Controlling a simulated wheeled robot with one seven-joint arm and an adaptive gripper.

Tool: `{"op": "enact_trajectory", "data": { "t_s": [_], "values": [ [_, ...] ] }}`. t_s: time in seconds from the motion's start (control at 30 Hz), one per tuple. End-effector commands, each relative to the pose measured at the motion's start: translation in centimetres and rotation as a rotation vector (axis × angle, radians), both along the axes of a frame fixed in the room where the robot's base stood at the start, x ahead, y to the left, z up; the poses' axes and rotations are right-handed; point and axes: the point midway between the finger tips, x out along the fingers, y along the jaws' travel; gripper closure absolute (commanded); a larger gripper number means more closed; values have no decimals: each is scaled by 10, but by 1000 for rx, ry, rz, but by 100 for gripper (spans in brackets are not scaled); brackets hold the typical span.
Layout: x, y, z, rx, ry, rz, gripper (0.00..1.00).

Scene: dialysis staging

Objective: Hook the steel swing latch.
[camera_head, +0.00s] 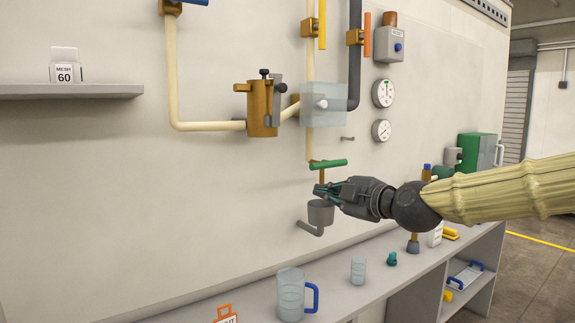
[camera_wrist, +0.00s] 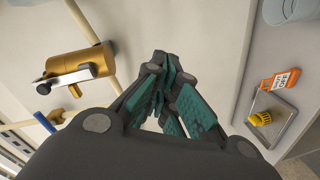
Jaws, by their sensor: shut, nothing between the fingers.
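A brass canister (camera_head: 260,112) is mounted on the wall pipes at the upper middle, with black knobs at its top. A grey steel strip (camera_head: 277,91), which looks like the swing latch, stands at its right side. In the wrist view the brass canister (camera_wrist: 80,58) is at the left, and the steel strip (camera_wrist: 68,78) lies across its end with a black knob. I cannot tell whether the latch is hooked. My gripper (camera_head: 322,190) is shut and empty, below and right of the canister and apart from it. Its teal fingers (camera_wrist: 172,88) show in the wrist view.
A green-handled valve (camera_head: 328,164) and a grey wall cup (camera_head: 320,212) are close to my gripper in the picture. A clear box (camera_head: 323,104) adjoins the canister on the right. A jug (camera_head: 291,294) stands on the counter below.

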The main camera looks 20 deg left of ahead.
Motion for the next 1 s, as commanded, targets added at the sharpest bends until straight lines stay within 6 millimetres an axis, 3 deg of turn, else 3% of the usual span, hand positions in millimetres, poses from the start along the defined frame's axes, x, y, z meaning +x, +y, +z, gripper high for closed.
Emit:
{"op": "enact_trajectory", "data": {
  "t_s": [0.03, 0.1, 0.2, 0.3, 0.4, 0.57, 1.0],
  "values": [
    [-6, 0, 46, -5, -100, 16, 100],
    [-16, -1, 98, -22, -224, 34, 100],
    [-33, -4, 156, -42, -362, 50, 100],
    [-45, -7, 194, -57, -456, 56, 100],
    [-52, -8, 213, -66, -504, 59, 100],
    [-50, 0, 222, -68, -518, 61, 100],
    [-13, 54, 229, -68, -514, 62, 100]
  ]
}}
